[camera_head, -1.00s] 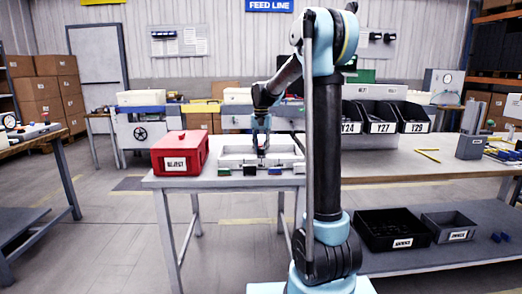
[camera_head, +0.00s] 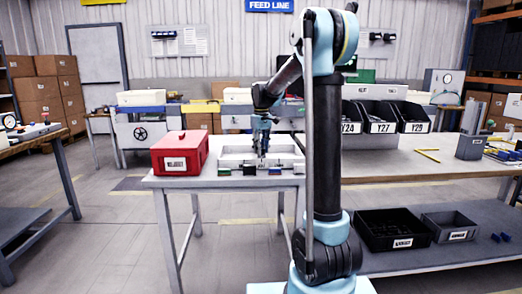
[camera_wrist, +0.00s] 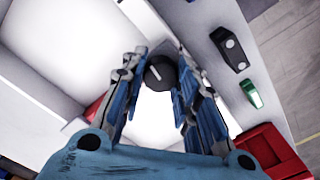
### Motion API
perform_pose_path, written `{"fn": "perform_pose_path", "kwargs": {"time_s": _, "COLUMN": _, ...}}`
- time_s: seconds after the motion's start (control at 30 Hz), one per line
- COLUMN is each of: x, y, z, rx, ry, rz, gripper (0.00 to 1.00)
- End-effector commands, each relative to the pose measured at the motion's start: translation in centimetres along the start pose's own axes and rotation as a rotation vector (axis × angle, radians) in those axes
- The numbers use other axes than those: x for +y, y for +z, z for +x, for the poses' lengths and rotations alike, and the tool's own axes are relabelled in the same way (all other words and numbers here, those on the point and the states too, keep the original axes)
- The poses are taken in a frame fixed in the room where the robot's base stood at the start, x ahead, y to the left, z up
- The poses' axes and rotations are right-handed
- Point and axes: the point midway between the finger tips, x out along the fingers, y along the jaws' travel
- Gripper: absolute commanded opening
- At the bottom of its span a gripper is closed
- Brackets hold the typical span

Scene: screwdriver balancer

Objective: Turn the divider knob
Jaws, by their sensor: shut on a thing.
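The divider knob (camera_wrist: 158,72) is a dark round knob with a white pointer line, near the middle of the wrist view. It sits over the white tray (camera_wrist: 60,35). My gripper (camera_wrist: 161,66) has its blue fingers on either side of the knob and is shut on it. In the head view my gripper (camera_head: 263,152) points down into the white tray (camera_head: 233,159) on the table. The knob is too small to make out there.
A red box (camera_head: 180,154) stands left of the tray. Small green (camera_head: 224,171), black (camera_head: 249,170) and blue (camera_head: 299,167) blocks sit along the tray's front. Black bins (camera_head: 381,116) stand to the right. The table's right part is mostly clear.

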Motion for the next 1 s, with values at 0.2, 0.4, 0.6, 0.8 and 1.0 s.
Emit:
{"fn": "perform_pose_path", "kwargs": {"time_s": 0.2, "x": 0.08, "y": -0.09, "z": -0.05, "rx": 0.002, "ry": 0.002, "rz": -0.174, "gripper": 0.05}}
{"fn": "perform_pose_path", "kwargs": {"time_s": 0.4, "x": 0.09, "y": -0.10, "z": -0.06, "rx": 0.002, "ry": 0.002, "rz": -0.295, "gripper": 0.05}}
{"fn": "perform_pose_path", "kwargs": {"time_s": 0.6, "x": 0.10, "y": -0.12, "z": -0.06, "rx": 0.002, "ry": 0.002, "rz": -0.368, "gripper": 0.05}}
{"fn": "perform_pose_path", "kwargs": {"time_s": 0.8, "x": 0.10, "y": -0.13, "z": -0.06, "rx": 0.002, "ry": 0.002, "rz": -0.399, "gripper": 0.05}}
{"fn": "perform_pose_path", "kwargs": {"time_s": 1.0, "x": 0.11, "y": -0.14, "z": -0.07, "rx": 0.002, "ry": 0.003, "rz": -0.403, "gripper": 0.05}}
